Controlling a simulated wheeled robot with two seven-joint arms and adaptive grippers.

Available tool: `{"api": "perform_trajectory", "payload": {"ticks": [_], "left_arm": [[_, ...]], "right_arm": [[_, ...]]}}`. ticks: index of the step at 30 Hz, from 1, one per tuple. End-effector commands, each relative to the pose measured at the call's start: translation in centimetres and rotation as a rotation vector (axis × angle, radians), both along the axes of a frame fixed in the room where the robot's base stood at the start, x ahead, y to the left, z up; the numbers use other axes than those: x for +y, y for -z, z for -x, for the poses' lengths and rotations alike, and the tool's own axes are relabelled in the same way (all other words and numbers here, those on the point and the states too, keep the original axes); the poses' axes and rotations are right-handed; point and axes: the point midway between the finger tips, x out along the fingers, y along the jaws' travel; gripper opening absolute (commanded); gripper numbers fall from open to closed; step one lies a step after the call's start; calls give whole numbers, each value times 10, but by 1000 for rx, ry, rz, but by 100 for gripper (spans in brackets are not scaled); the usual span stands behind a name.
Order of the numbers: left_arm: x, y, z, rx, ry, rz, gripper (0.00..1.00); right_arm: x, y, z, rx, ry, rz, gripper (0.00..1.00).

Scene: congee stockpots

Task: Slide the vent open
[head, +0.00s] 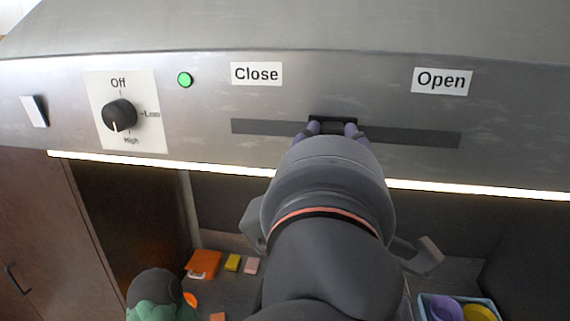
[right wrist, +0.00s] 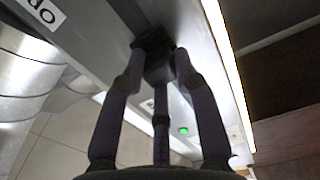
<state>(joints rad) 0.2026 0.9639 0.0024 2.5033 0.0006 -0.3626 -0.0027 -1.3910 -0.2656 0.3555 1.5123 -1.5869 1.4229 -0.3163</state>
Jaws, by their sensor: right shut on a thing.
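The vent's slider knob (head: 333,126) is a black block in a dark horizontal slot (head: 415,138) on the metal hood front. It sits near the middle of the slot, between the "Close" label (head: 256,74) and the "Open" label (head: 441,80). My right gripper (head: 333,130) is shut on the knob, a finger on each side. The right wrist view also shows the knob (right wrist: 156,42) between the fingertips. My right arm hides part of the slot's lower edge.
A dial (head: 119,115) marked Off, Low and High, a green light (head: 185,79) and a white switch (head: 34,111) are left on the hood. A bright light strip (head: 480,188) runs along its lower edge. Below are an orange object (head: 203,264), small sponges and a blue bin (head: 424,300).

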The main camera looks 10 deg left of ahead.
Motion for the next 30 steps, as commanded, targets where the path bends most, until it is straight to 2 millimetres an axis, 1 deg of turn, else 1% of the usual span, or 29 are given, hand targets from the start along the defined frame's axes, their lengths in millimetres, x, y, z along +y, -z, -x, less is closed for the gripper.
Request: {"api": "perform_trajectory", "payload": {"ticks": [1, 3, 9, 12, 15, 18, 29, 30], "left_arm": [[0, 12, 0, 0, 0, 0, 63], [0, 19, 0, 0, 0, 0, 63], [0, 33, 0, 0, 0, 0, 63], [0, 36, 0, 0, 0, 0, 63], [0, 39, 0, 0, 0, 0, 63], [0, 40, 0, 0, 0, 0, 63], [0, 40, 0, 0, 0, 0, 63], [0, 40, 0, 0, 0, 0, 63]], "right_arm": [[-19, 4, 0, -1, 5, -10, 0], [-38, 4, 0, -1, 5, -9, 0], [-83, 2, 2, -1, 5, -6, 0], [-98, 1, 3, 0, 4, -5, 0], [-109, 0, 3, -1, 4, -4, 0], [-114, -1, 3, -1, 4, -2, 0], [-118, -2, 3, -2, 5, -4, 0], [-118, -2, 3, -2, 5, -4, 33]]}}
